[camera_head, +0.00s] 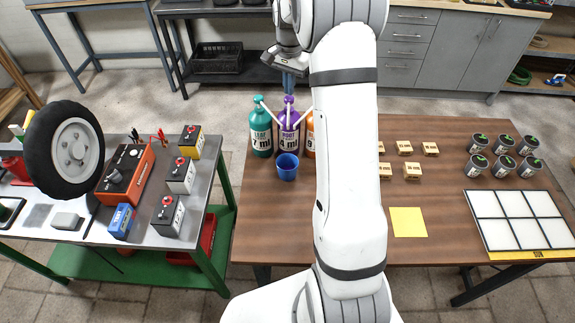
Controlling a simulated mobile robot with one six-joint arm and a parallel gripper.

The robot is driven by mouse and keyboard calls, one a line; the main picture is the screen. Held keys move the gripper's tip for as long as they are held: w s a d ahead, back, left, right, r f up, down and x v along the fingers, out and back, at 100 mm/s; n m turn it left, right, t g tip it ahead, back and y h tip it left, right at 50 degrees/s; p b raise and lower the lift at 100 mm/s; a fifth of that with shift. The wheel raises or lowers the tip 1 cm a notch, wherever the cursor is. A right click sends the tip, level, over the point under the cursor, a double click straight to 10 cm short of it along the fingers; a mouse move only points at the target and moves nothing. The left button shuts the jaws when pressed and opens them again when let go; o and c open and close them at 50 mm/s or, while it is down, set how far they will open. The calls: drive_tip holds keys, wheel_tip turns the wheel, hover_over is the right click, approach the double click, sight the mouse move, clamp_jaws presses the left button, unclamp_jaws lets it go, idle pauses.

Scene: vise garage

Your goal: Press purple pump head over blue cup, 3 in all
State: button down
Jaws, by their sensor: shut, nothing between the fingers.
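The purple pump bottle (289,138) stands upright on the wooden table, between a teal and an orange bottle. Its pump head (289,102) is on top. The blue cup (287,167) stands on the table just in front of the purple bottle. My gripper (289,88) is shut and empty, pointing down right above the purple pump head. I cannot tell whether its tips touch the head. The inside of the cup is too small to read.
The teal bottle (261,127) stands close on the left. The orange bottle (310,134) is partly hidden by my arm. A bench with batteries (180,178) stands left.

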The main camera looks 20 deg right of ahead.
drive_tip(key=shift+r, duration=0.1)
idle(0.5)
drive_tip(key=shift+r+p, duration=2.05)
drive_tip(key=shift+r, duration=0.85)
drive_tip(key=s+a+r+n+t+b, duration=0.1)
drive_tip(key=s+a+r+n, duration=0.25)
drive_tip(key=s, duration=0.35)
drive_tip(key=s+a+r+n+t+b, duration=0.1)
drive_tip(key=s+a+r+n, duration=0.2)
drive_tip(key=s, duration=0.5)
drive_tip(key=s+a+f+n+b, duration=0.1)
drive_tip(key=s+a+f+n, duration=0.1)
drive_tip(key=s, duration=0.6)
drive_tip(key=s+a+f+n+t+b, duration=0.1)
drive_tip(key=s+a+f+n, duration=0.1)
drive_tip(key=s, duration=0.7)
drive_tip(key=shift+a, duration=0.9)
